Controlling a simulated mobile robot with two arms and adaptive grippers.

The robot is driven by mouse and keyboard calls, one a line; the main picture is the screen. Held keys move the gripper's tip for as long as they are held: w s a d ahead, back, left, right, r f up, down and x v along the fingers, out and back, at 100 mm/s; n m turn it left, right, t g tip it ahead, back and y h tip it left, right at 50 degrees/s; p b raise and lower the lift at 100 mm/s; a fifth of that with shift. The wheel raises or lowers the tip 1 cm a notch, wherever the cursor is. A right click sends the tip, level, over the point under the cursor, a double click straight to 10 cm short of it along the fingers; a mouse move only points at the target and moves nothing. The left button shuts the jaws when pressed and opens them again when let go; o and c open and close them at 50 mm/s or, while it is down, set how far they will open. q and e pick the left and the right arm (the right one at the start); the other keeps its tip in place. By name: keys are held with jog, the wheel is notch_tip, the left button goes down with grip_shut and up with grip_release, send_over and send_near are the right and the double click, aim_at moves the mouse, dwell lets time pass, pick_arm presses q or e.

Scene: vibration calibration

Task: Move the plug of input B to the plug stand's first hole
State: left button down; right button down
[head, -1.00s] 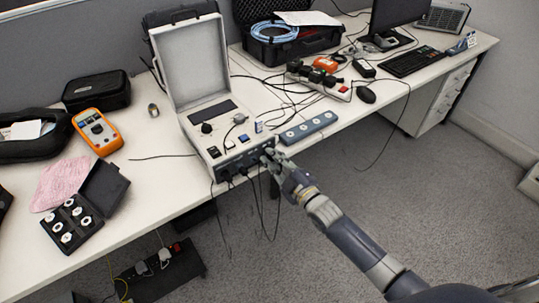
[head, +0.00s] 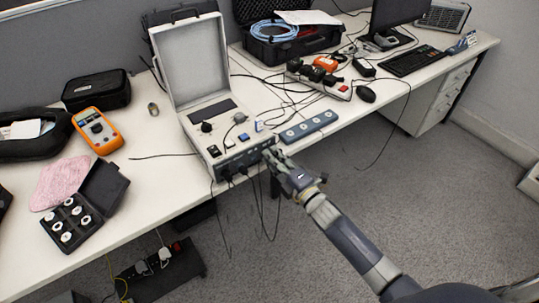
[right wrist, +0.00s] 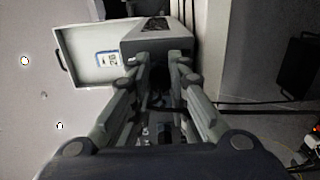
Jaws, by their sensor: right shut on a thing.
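The calibration unit (head: 205,130) stands open-lidded on the table. Black plugs and cables hang from its front panel (head: 240,160). My right gripper (head: 271,156) is at the right end of that panel, shut on a dark plug that its fingers mostly hide. The right wrist view shows the two fingers (right wrist: 158,80) on either side of a dark, shadowed area, with the unit (right wrist: 158,40) just beyond. I cannot tell whether the plug is still seated. The plug stand (head: 309,127), a blue-grey bar with several white round holes, lies right of the unit. My left gripper is not in view.
A power strip (head: 320,80) with plugs, a mouse (head: 365,93) and a keyboard (head: 411,61) lie behind the stand. Loose cables cross the table there. An orange multimeter (head: 97,131) and a black case of parts (head: 86,208) are at left.

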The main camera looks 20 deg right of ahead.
jog(key=shift+n, duration=1.1)
jog(key=shift+b, duration=0.35)
jog(key=shift+r+n, duration=0.1)
jog(key=shift+n, duration=1)
jog(key=c, duration=1.5)
grip_release()
